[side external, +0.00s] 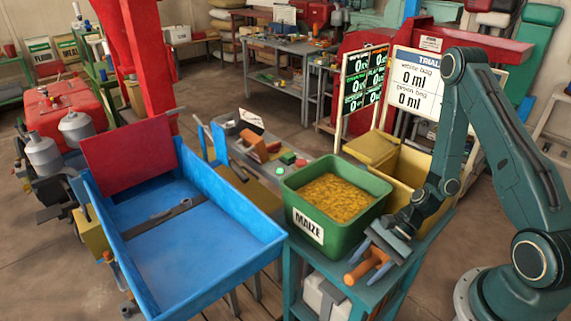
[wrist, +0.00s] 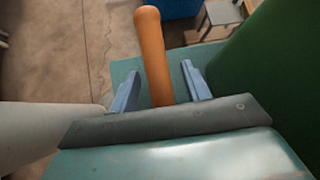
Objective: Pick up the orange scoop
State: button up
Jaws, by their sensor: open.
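The orange scoop (side external: 356,275) lies on the teal stand, in front of the green maize bin, in the side view. In the wrist view its round orange handle (wrist: 151,50) runs from the top down between my two blue fingers. The rest of the scoop is hidden behind my gripper's grey palm bar. My gripper (side external: 381,250) is low over the scoop in the side view. In the wrist view my gripper (wrist: 160,88) is open, with a gap on each side of the handle. I cannot tell how far down around the handle the fingers reach.
The green bin (side external: 309,225) full of maize stands close beside my gripper, and its wall (wrist: 262,65) fills the right of the wrist view. A blue hopper (side external: 190,245) is to the left. Display boards (side external: 412,85) stand behind. The teal stand's edge (side external: 350,303) is near.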

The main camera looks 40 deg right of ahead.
aim_at(368, 262)
dwell(0.3)
grip_shut()
jog(key=shift+r, duration=0.2)
notch_tip(368, 262, up, 20)
jog(key=shift+f, duration=0.2)
dwell(1.1)
jog(key=shift+w, duration=0.1)
dwell(0.6)
jog(key=w+d+r+m+t+h, duration=0.1)
jog(key=w+r+m+t+h, duration=0.1)
jog(key=w+m, duration=0.4)
jog(key=w+d+r+m+t+h, duration=0.1)
jog(key=w+m+t+h, duration=0.3)
jog(key=w, duration=1)
jog(key=shift+d+r+m+t, duration=0.15)
jog(key=shift+r+m+t, duration=0.3)
jog(key=shift+m, duration=0.55)
